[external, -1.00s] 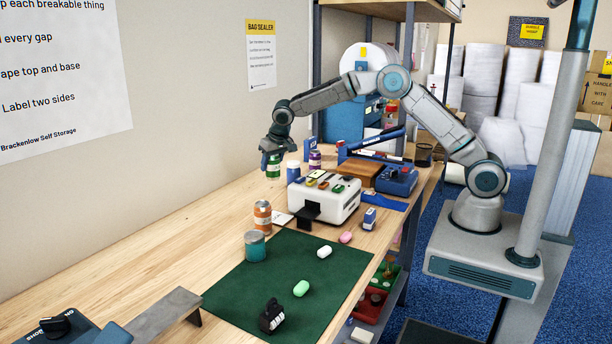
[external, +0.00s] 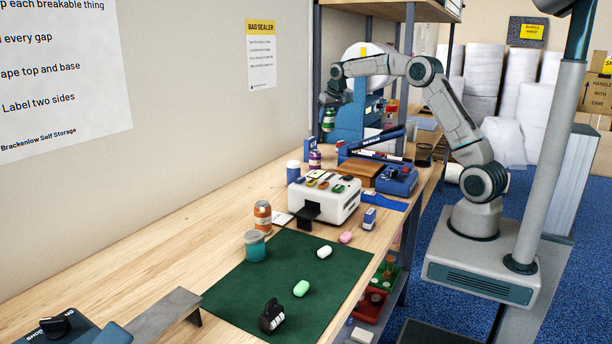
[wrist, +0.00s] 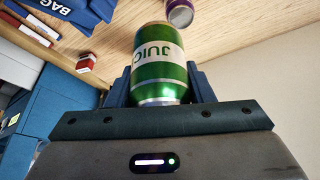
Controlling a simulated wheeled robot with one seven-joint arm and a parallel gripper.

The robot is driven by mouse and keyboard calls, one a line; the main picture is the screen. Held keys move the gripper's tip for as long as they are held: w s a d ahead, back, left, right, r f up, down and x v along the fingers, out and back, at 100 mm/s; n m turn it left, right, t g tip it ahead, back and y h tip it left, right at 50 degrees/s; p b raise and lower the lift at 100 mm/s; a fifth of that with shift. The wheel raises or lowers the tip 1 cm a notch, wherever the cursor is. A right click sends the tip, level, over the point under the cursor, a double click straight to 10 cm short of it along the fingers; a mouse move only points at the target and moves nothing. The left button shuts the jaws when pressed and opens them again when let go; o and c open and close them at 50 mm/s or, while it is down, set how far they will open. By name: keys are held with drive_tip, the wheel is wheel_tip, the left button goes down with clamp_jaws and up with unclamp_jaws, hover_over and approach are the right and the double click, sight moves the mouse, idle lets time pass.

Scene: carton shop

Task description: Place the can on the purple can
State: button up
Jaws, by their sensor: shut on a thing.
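A green can (wrist: 158,75) with "JUIC" on its label is held between the two fingers of my gripper (wrist: 163,88). In the external view my gripper (external: 332,104) is raised near the shelf post, with the green can (external: 328,120) hanging below it in the air. The purple can (external: 315,160) stands upright on the wooden table, below the held can in the picture and apart from it. Its top end shows at the upper edge of the wrist view (wrist: 180,12).
The white machine (external: 323,199) and the blue bag sealer (external: 372,157) are nearby. An orange can (external: 262,216) and a teal can (external: 255,246) stand toward the front.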

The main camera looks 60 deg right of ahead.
drive_tip(key=s+d+r, duration=0.2)
drive_tip(key=s+d, duration=0.1)
drive_tip(key=d, duration=0.3)
drive_tip(key=p, duration=0.3)
hover_over(314, 151)
wheel_tip(314, 151, down, 7)
drive_tip(key=shift+d+f+p, duration=0.15)
drive_tip(key=shift+f+p, duration=0.15)
drive_tip(key=shift+f, duration=0.7)
drive_tip(key=shift+d+f+p, duration=0.15)
drive_tip(key=shift+f+p, duration=0.1)
drive_tip(key=shift+f, duration=0.75)
drive_tip(key=shift+f, duration=0.15)
drive_tip(key=o, duration=0.9)
